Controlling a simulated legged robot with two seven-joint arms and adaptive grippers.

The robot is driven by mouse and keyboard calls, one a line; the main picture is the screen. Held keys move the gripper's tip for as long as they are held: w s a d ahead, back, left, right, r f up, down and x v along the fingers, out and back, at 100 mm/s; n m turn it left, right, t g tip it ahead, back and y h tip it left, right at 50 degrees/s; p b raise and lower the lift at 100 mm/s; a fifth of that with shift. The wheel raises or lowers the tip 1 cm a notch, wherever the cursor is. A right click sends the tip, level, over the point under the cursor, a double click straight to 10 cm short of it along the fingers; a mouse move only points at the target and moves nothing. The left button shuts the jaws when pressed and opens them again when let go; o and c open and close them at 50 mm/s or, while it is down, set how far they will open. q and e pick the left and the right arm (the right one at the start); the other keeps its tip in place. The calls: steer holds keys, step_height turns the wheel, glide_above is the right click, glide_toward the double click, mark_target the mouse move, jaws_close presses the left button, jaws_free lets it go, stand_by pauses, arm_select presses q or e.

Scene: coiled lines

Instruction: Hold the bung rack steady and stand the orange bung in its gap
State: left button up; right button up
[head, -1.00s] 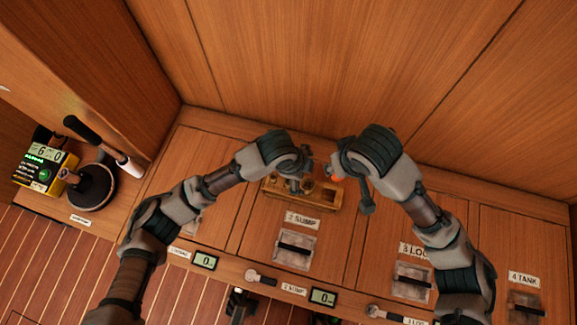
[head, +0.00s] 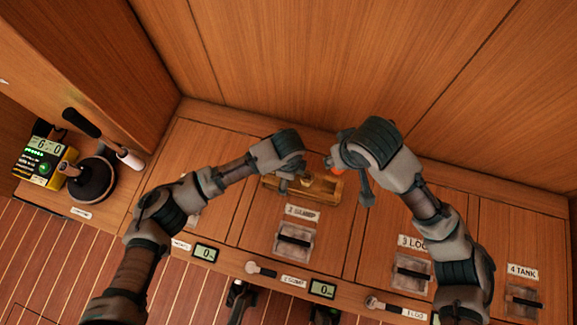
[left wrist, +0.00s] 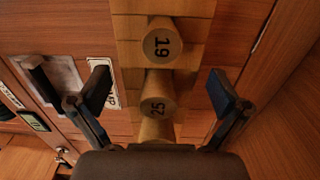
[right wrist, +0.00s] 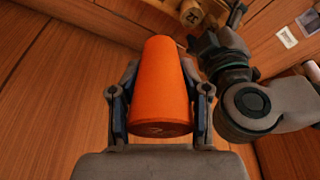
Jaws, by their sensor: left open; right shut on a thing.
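The orange bung (right wrist: 161,85) is clamped between the fingers of my right gripper (right wrist: 160,112) in the right wrist view. In the head view a bit of the orange bung (head: 336,171) shows beside that gripper, right of and above the rack. The wooden bung rack (head: 325,190) lies on the bench behind the 2 SUMP label. The gap is not clearly visible.
Labelled hatches with black handles, such as 2 SUMP (head: 293,242) and 3 LOG (head: 411,272), line the bench front. A yellow meter (head: 43,160) and a black plunger-like tool (head: 92,182) stand at the left. A wooden wall rises behind the rack.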

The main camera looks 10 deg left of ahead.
arm_select(q)
steer(key=shift+f, duration=0.55)
steer(key=c, duration=1.3)
steer(key=shift+c, duration=0.2)
arm_select(e)
step_height(320, 180, down, 15)
steer(key=shift+r, duration=0.1)
